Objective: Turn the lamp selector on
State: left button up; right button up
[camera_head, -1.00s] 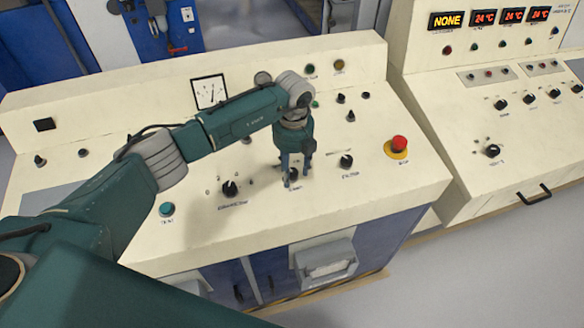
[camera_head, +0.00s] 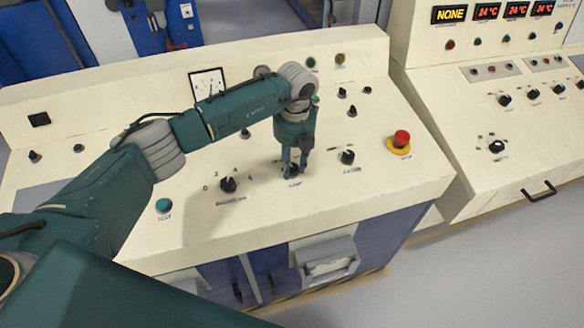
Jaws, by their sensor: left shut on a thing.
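The lamp selector (camera_head: 294,169) is a small black knob on the sloping cream console, with a label just below it that looks like "LAMP". My left gripper (camera_head: 293,174) comes down on it from above, its two fingers on either side of the knob and shut on it. The fingers hide part of the knob, so I cannot tell which way it points. My right gripper is not in view.
Another black knob (camera_head: 347,157) stands close to the right, and a numbered selector (camera_head: 228,184) to the left. A red mushroom button (camera_head: 402,138) on a yellow base is at the right. A teal button (camera_head: 163,205) lies under my arm's side.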

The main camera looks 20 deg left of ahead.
aim_at(297, 169)
pick_arm(q)
jog(key=m+b, duration=0.5)
jog(key=shift+d+f, duration=0.1)
jog(key=m+b, duration=0.3)
jog(key=shift+m+y, duration=0.4)
jog(key=shift+r+m, duration=0.2)
jog(key=shift+m, duration=0.2)
jog(key=o, duration=1.1)
jog(key=shift+s, duration=0.1)
jog(key=shift+o, duration=0.2)
jog(key=shift+r, duration=0.25)
notch_tip(297, 169, up, 12)
jog(key=d, duration=0.1)
jog(key=shift+d+f+b, duration=0.2)
jog(key=shift+b, duration=0.1)
